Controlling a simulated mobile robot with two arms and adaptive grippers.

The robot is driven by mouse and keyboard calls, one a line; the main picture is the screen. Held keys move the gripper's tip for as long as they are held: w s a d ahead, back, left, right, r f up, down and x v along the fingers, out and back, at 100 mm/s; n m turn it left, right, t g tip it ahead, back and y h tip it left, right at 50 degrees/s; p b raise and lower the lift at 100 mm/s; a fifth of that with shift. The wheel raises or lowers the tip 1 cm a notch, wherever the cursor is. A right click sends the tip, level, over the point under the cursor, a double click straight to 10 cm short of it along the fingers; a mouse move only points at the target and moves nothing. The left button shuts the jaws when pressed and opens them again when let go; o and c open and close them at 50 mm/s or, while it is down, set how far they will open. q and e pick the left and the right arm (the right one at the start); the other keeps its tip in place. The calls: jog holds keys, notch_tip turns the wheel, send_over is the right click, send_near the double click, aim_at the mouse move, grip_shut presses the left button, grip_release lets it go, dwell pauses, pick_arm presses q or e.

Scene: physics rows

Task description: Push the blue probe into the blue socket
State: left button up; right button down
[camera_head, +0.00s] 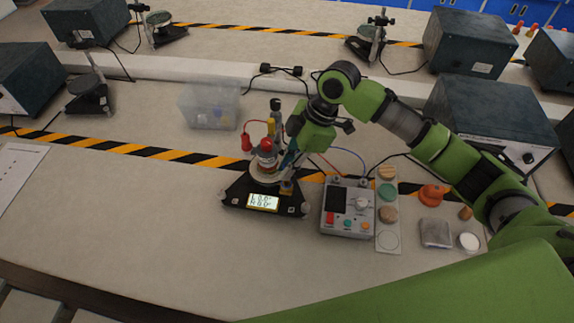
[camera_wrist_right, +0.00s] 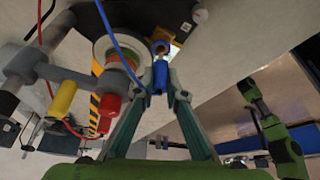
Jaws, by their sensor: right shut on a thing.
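The blue probe (camera_wrist_right: 161,74) is between the fingertips of my right gripper (camera_wrist_right: 160,88) in the right wrist view, with a blue cable trailing from it. The gripper is shut on it. A brass-coloured ring (camera_wrist_right: 160,47) on a yellowish block is just beyond the probe's tip; I cannot tell whether they touch. I cannot make out a blue marking on this ring, so I cannot be sure that it is the blue socket. In the head view my right gripper (camera_head: 290,160) is at the right side of a black stand (camera_head: 235,190) with a lit display. My left gripper is not in view.
A grey meter box (camera_head: 347,208) with buttons and cables stands right of the stand. A strip of round samples (camera_head: 388,240) lies beside it. A clear bin (camera_head: 210,105) is behind left. A red clip (camera_head: 246,141) stands close by.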

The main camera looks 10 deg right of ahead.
jog(key=shift+f, duration=0.7)
dwell(0.4)
jog(key=shift+f+b, duration=0.35)
jog(key=shift+f, duration=0.6)
dwell(1.1)
jog(key=c, duration=2)
grip_release()
jog(key=shift+o, duration=1.2)
notch_tip(320, 180, up, 8)
jog(key=p, duration=0.8)
jog(key=shift+f, duration=0.25)
